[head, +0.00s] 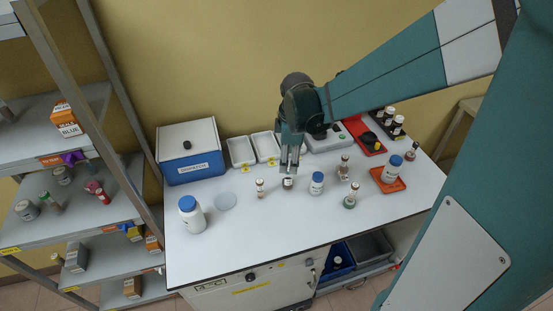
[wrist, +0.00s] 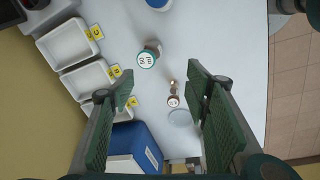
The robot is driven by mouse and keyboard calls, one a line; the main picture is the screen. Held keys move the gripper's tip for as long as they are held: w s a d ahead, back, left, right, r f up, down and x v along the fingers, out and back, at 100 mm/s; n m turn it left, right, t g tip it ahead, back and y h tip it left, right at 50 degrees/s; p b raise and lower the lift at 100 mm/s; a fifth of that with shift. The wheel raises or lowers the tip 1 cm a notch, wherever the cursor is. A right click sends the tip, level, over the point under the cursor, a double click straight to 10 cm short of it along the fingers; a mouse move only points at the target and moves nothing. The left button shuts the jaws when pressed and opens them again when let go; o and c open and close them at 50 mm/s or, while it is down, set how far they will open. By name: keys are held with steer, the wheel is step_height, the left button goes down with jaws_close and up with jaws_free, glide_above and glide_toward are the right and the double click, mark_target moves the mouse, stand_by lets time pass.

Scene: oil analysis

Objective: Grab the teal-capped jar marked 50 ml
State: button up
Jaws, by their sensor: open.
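A small jar with a teal cap edge and a white marked top (wrist: 148,57) stands upright on the white table. Its marking is too small to read surely. It also shows in the head view (head: 288,184), just below my gripper (head: 290,171). My gripper's two fingers (wrist: 158,82) are spread apart with nothing held; in the wrist view the jar lies beyond the fingertips, nearer the left finger's side.
A small vial (head: 260,188) stands left of the near jar and a blue-capped bottle (head: 317,183) right of it. White trays (head: 241,151) and a blue box (head: 190,152) stand behind. A large bottle (head: 191,215) and a flat disc (head: 225,201) are left. The front middle is clear.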

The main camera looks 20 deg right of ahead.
mark_target(288, 172)
steer(key=w+f+n, duration=0.1)
steer(key=f, duration=0.1)
steer(key=w+f+n+g, duration=0.1)
steer(key=f, duration=0.2)
steer(key=w+d+f+n, duration=0.1)
steer(key=f, duration=0.1)
steer(key=shift+w+f, duration=0.25)
steer(key=shift+f, duration=0.1)
steer(key=shift+w+d+f+n+g+b, duration=0.1)
steer(key=shift+w+f+n+g+b, duration=0.1)
steer(key=shift+f, duration=0.25)
steer(key=shift+w+d+f+n+g+b, duration=0.1)
steer(key=shift+f+n, duration=0.1)
steer(key=shift+f, duration=0.2)
steer(key=shift+f, duration=1.3)
steer(key=shift+f, duration=0.1)
steer(key=shift+f, duration=2.5)
steer(key=c, duration=1)
